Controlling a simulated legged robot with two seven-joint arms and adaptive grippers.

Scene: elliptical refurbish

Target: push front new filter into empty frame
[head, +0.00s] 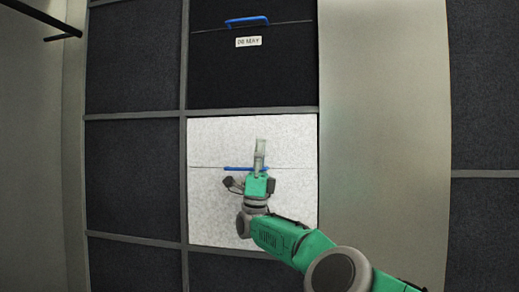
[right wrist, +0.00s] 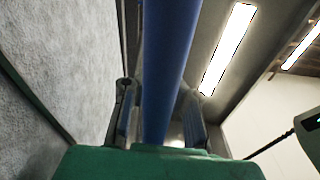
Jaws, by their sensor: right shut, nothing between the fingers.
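The new filter (head: 215,218) is a white, speckled panel in a square opening of the grey grid frame (head: 183,172). Its blue handle (head: 233,169) runs across its middle, partly hidden by my right gripper (head: 260,143). How deep the panel sits in the frame cannot be told. My right gripper is shut, in front of the panel, with its fingers over the handle's line. In the right wrist view, the blue handle (right wrist: 166,60) passes close by the fingers, with the white panel (right wrist: 65,55) to the left. My left gripper is not in view.
A dark, dirty filter (head: 225,75) with a blue handle (head: 247,21) and a label (head: 248,42) sits above. Other dark panels (head: 133,158) fill the left. A plain grey panel (head: 384,120) stands at the right. Dark rods (head: 62,36) stick out at upper left.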

